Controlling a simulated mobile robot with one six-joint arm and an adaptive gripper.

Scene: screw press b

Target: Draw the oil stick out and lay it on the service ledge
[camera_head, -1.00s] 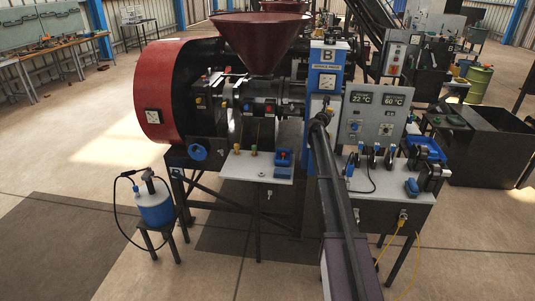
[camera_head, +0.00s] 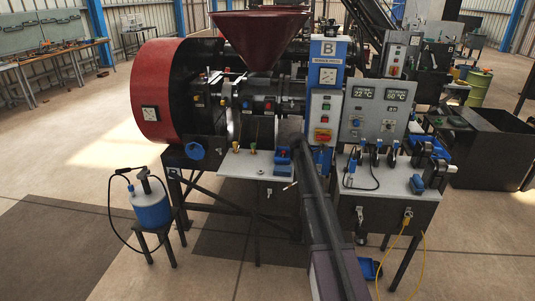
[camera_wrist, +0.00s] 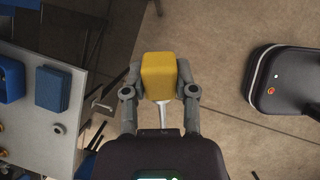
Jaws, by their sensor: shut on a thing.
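My gripper (camera_wrist: 160,94) is shut on a yellow block-shaped handle with a pale shaft, which looks like the oil stick (camera_wrist: 165,66). The shaft is mostly hidden by the handle and my gripper. The handle is held over open floor, to the right of the grey service ledge (camera_wrist: 88,62) in the wrist view. In the head view the ledge (camera_head: 232,164) juts out in front of the press, and the end of my arm is just right of it. My gripper's fingers cannot be made out there.
Blue pad (camera_wrist: 54,88) and another blue item (camera_wrist: 11,80) lie on the ledge. A blue column (camera_head: 321,70) rises close to my arm. The ledge's left front is bare.

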